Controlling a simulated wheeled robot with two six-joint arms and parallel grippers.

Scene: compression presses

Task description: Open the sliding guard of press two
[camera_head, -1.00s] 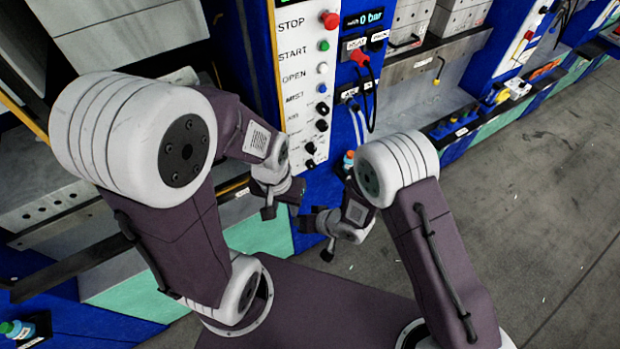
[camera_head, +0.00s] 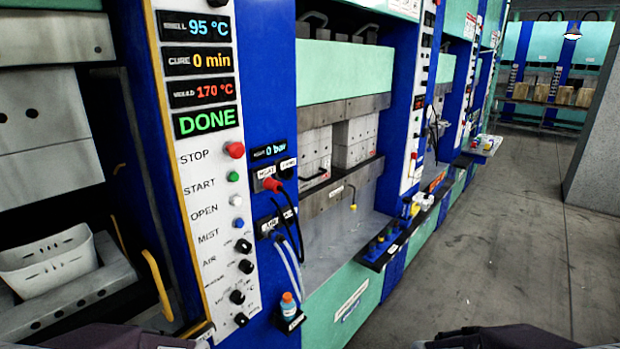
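A near press stands at the left, with a bare pale mould block (camera_head: 50,110) and a white slotted tray (camera_head: 50,262) in its opening. A yellow handle (camera_head: 157,285) and a thin yellow edge strip (camera_head: 176,180) show beside its control panel (camera_head: 205,210), whose display reads DONE, 95 °C, 0 min and 170 °C. A second press (camera_head: 345,130) is to the right, its mould blocks visible. I cannot read which one is press two, nor make out a guard for certain. Neither gripper shows; only dark parts of my arms appear at the bottom edge.
A small blue bottle (camera_head: 289,306) sits in a holder on the blue post. Hoses hang beside it. A ledge with coloured items (camera_head: 385,245) juts out from the second press. The grey floor (camera_head: 500,270) at the right is clear, with a grey pillar (camera_head: 600,140) beyond.

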